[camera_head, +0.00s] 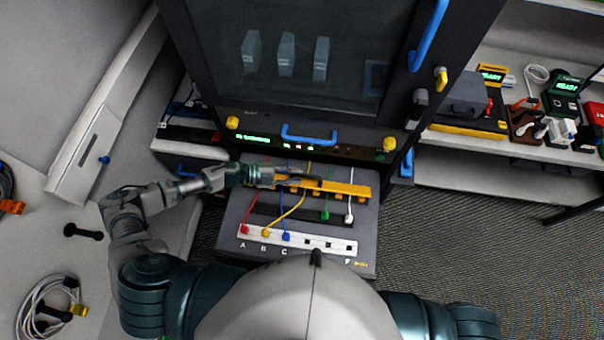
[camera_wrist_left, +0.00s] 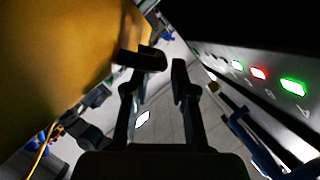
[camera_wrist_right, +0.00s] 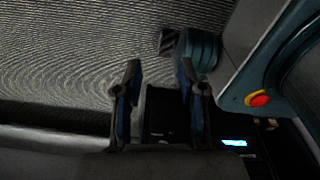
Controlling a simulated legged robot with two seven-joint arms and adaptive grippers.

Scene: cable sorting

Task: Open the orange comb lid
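The orange comb lid (camera_head: 345,188) lies as a long bar across the grey cable panel, above the colored cables. My left gripper (camera_head: 300,180) reaches in from the left and is over the lid's left part, hiding some of it. In the left wrist view, a large orange surface (camera_wrist_left: 60,60) fills the upper left, close beside the left finger; contact is unclear. The left fingers (camera_wrist_left: 165,72) are apart with a narrow gap and nothing visible between them. My right gripper (camera_wrist_right: 160,80) is open and empty over the carpet in the right wrist view; the head view does not show it.
Red, yellow and blue cables end in a white lettered strip (camera_head: 298,239); green and white plugs sit in a black strip (camera_head: 300,217). A blue handle (camera_head: 308,138) and lit indicators are on the cabinet just above. Shelves with devices stand at right.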

